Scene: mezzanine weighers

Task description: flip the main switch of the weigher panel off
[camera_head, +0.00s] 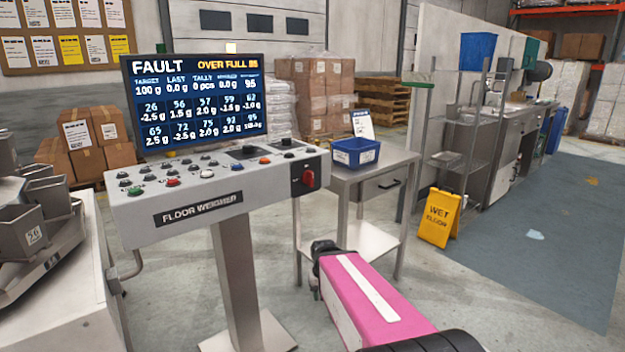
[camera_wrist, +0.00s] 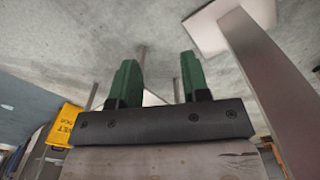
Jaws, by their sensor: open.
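The weigher panel (camera_head: 225,196) is a grey console on a post, labelled FLOOR WEIGHER, with rows of buttons on its sloped top. A red rotary switch (camera_head: 308,178) on a black plate sits at the panel's right end. Its exact setting is too small to read. A screen (camera_head: 195,100) above the panel reads FAULT, OVER FULL. My gripper shows in the wrist view with two green fingers (camera_wrist: 159,80) apart and nothing between them. In the head view my pink arm reaches forward, low and right of the panel's post. The gripper is below the switch, apart from it.
A steel side table (camera_head: 370,175) with a blue bin (camera_head: 356,153) stands right of the panel. A yellow wet floor sign (camera_head: 439,217) stands farther right. Weigher hoppers (camera_head: 30,215) are at the left.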

